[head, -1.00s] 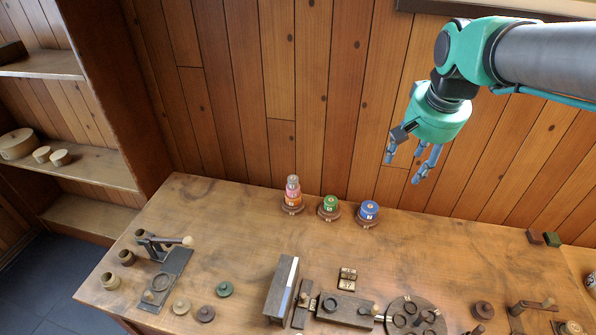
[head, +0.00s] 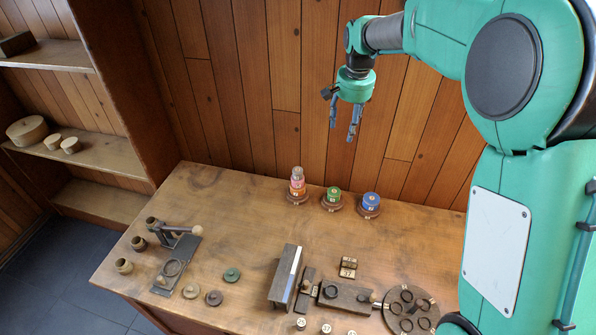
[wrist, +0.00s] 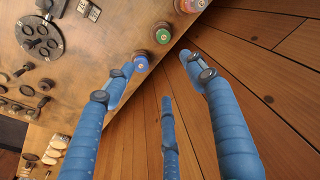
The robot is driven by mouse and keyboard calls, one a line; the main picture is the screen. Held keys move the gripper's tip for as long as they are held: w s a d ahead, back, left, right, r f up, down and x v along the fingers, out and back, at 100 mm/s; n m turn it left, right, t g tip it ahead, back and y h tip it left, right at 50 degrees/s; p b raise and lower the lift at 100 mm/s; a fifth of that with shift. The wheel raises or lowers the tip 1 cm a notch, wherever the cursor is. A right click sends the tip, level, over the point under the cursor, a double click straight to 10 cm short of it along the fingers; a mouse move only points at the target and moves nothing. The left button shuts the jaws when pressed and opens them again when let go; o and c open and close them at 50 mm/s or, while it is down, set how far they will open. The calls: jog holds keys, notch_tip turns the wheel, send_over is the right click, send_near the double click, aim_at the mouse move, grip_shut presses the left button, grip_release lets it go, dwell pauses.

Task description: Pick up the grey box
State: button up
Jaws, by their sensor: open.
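I cannot pick out a clearly grey box. A dark grey-brown block with a pale face (head: 285,274) stands at the middle front of the table in the head view. A small dark box (head: 17,43) sits on the upper shelf at the far left; its colour is closer to brown. My gripper (head: 343,130) is open and empty, fingers down, in the air before the wall and above the table's back edge. In the wrist view my gripper (wrist: 162,72) shows spread blue fingers with nothing between them. My arm hides the table's right side.
Stacked spools (head: 297,184), a green spool (head: 333,195) and a blue spool (head: 370,202) stand along the table's back. A lever press (head: 175,258) is at left, a round dark plate (head: 408,310) at front right. The table's middle is mostly clear.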

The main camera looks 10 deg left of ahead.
jog(key=w+a+f+g+p, duration=0.1)
jog(key=w+a+f+p, duration=0.1)
jog(key=w+a+f, duration=0.5)
jog(key=p, duration=0.3)
send_over(298, 170)
notch_tip(298, 170, down, 12)
jog(key=shift+w+a+r+m+g+h, duration=0.2)
jog(key=shift+m+g+h, duration=0.1)
jog(key=shift+m+g, duration=0.1)
jog(key=shift+f, duration=0.1)
jog(key=shift+f+p, duration=0.4)
jog(key=shift+f, duration=3.85)
jog(key=shift+f, duration=0.15)
jog(key=shift+s+d+f+p, duration=0.1)
jog(key=shift+f+p, duration=0.25)
jog(key=shift+f, duration=0.9)
jog(key=shift+s+f+p, duration=0.1)
jog(key=shift+f+p, duration=0.25)
jog(key=shift+f, duration=0.85)
